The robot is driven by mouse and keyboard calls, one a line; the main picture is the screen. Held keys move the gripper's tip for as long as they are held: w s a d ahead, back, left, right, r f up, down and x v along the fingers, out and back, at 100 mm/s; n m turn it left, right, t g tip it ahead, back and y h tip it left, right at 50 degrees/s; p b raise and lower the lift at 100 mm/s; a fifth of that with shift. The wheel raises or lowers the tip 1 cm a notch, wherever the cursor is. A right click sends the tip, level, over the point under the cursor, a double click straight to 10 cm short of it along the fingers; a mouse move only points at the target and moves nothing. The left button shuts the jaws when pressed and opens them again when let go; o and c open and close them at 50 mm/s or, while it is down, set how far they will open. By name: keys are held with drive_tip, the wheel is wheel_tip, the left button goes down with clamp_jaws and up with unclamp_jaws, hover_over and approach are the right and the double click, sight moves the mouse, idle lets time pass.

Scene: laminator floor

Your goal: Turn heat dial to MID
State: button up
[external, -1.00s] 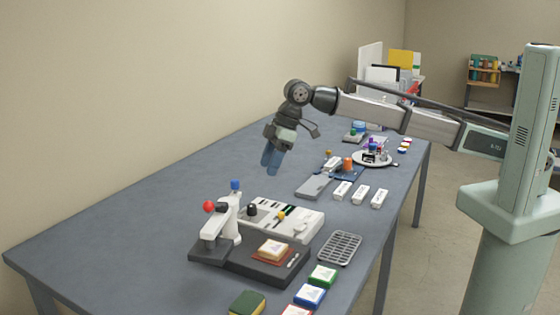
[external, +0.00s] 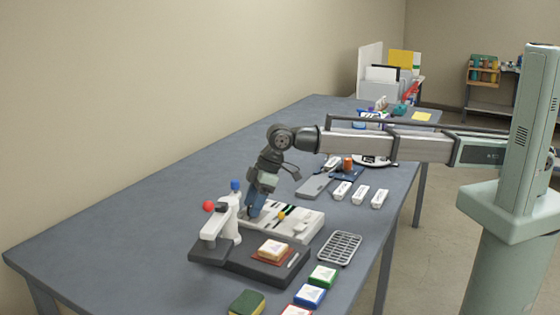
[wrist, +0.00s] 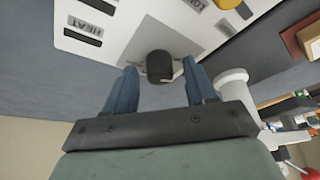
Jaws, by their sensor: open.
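I cannot read the dial's setting or see a MID mark.
A white press (external: 222,232) with red and blue knobs stands close beside my gripper. A yellow knob (external: 282,215) is on the panel. A wire rack (external: 340,248) lies to the right. The table's left part is clear.

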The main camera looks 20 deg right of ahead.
drive_tip(key=shift+c, duration=0.4)
drive_tip(key=c, duration=0.9)
drive_tip(key=shift+c, duration=0.2)
drive_tip(key=shift+m, duration=0.3)
drive_tip(key=m+t, duration=0.1)
drive_tip(key=m, duration=0.3)
drive_tip(key=m+t, duration=0.1)
drive_tip(key=m, duration=0.1)
drive_tip(key=shift+s+a+t+h, duration=0.15)
drive_tip(key=shift+s+t+h, duration=0.1)
drive_tip(key=shift+t+h, duration=0.05)
drive_tip(key=m+t+h, duration=0.1)
drive_tip(key=m, duration=0.3)
drive_tip(key=shift+a, duration=0.1)
drive_tip(key=shift+m+h, duration=0.5)
drive_tip(key=shift+m, duration=0.9)
drive_tip(key=shift+s+t, duration=0.1)
drive_tip(key=shift+t, duration=0.2)
